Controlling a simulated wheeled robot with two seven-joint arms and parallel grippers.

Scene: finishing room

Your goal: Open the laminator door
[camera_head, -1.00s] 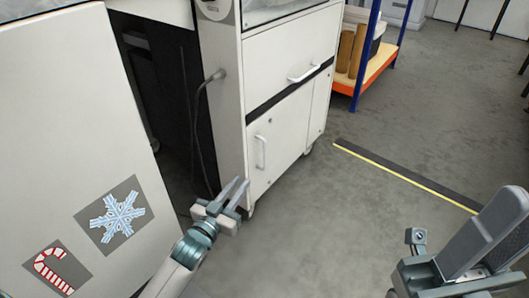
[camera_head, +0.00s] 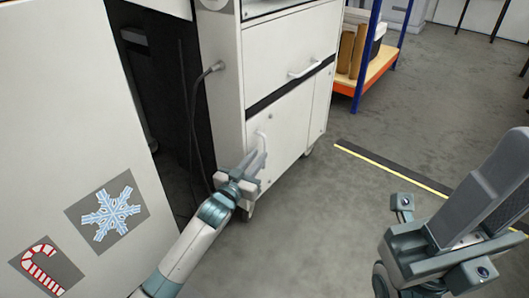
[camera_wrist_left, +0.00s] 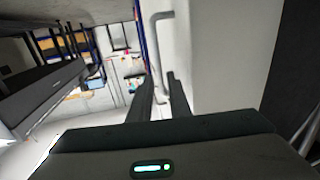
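The laminator door (camera_head: 285,128) is the lower white panel on the cabinet's front, and it looks shut. Its upright white handle (camera_head: 262,141) is near the door's left edge. My left gripper (camera_head: 258,160) is at the handle's lower part, fingers pointing up and partly covering it. In the left wrist view, the handle (camera_wrist_left: 158,50) runs down between the two dark fingers (camera_wrist_left: 160,88). A gap remains between the fingers, and whether either touches the handle is unclear.
A drawer with a handle (camera_head: 304,69) is above the door. A white panel with snowflake (camera_head: 110,213) and candy-cane pictures stands at left. A cable (camera_head: 196,110) hangs at the cabinet's side. An orange-and-blue shelf (camera_head: 366,77) is behind.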

